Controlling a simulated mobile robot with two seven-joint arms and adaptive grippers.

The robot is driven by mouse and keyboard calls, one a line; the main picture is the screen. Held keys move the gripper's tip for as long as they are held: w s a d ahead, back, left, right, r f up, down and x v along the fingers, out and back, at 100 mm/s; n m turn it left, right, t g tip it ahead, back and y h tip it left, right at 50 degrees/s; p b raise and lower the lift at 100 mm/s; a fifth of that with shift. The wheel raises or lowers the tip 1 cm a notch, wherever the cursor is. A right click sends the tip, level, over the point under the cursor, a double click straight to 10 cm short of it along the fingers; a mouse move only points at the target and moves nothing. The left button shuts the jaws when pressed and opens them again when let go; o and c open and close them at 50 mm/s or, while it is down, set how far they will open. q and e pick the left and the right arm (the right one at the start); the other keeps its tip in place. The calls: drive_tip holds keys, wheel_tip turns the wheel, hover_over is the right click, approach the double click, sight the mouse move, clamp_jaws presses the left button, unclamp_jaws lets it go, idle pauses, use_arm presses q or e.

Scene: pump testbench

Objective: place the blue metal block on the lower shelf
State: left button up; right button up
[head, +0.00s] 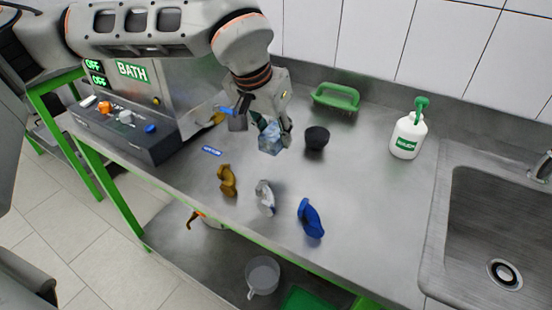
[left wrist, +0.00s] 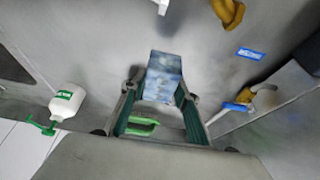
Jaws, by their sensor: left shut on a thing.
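The blue metal block (head: 270,139), mottled light blue, is between the fingers of my left gripper (head: 268,122), over the steel worktop. My left gripper is shut on it; the left wrist view shows the block (left wrist: 164,68) sticking out beyond the green-padded fingers of the gripper (left wrist: 160,92). Whether the block touches the worktop is unclear. The lower shelf (head: 178,248) is under the worktop, partly hidden by its front edge. My right gripper is not in view.
A black bowl (head: 317,137) is just right of the block. Brown (head: 227,181), white (head: 265,197) and blue (head: 311,218) objects line the worktop front. A clear jug (head: 263,274) and green tray (head: 305,298) occupy the shelf; its left part looks clearer. A sink (head: 495,235) is right.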

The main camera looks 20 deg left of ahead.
sight(278, 165)
use_arm(q)
drive_tip(key=shift+f+b, duration=0.5)
drive_tip(key=shift+f, duration=3.1)
drive_tip(key=o, duration=1.3)
drive_tip(key=shift+o, duration=0.2)
